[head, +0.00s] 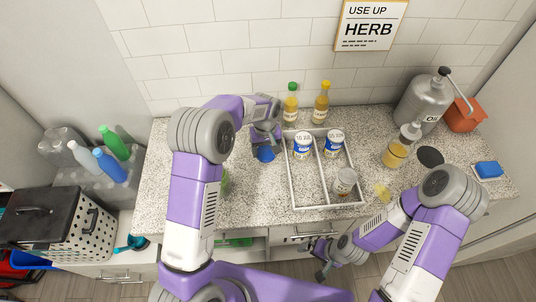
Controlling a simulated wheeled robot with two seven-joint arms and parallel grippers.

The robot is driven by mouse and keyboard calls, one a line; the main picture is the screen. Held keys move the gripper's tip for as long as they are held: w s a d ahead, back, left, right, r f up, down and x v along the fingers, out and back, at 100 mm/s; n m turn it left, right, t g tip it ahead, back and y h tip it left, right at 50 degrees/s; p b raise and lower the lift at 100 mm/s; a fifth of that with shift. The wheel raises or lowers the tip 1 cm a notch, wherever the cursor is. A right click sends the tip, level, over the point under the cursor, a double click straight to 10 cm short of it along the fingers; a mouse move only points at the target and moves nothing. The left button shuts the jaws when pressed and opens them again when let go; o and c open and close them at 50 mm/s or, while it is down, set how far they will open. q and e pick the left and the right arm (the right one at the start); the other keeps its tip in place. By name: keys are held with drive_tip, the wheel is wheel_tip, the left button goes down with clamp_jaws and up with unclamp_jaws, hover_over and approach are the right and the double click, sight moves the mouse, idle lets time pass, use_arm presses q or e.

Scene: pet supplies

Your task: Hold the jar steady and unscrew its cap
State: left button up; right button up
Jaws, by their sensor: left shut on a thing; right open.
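Two white jars with blue labels, the left one (302,146) and the right one (334,144), stand upright in the back of a divided tray (291,190). A smaller jar (345,181) with a pale label stands at the tray's front right. I cannot tell which jar is the task's. My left gripper (266,142) is shut left of the tray, at a small blue thing (265,154), mostly hidden beneath it. My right gripper (322,271) is open and empty, low in front of the counter's edge.
A grey oil can (424,104), a black disc (430,156) and a blue sponge (489,169) are at right.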

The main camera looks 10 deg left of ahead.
sight(266, 151)
use_arm(q)
drive_tip(key=shift+f, duration=1.9)
drive_tip(key=shift+f, duration=0.15)
drive_tip(key=o, duration=1.2)
drive_tip(key=shift+c, duration=0.2)
drive_tip(key=shift+r, duration=0.25)
wheel_tip(266, 151, up, 12)
drive_tip(key=shift+f+p, duration=0.1)
drive_tip(key=shift+p, duration=0.2)
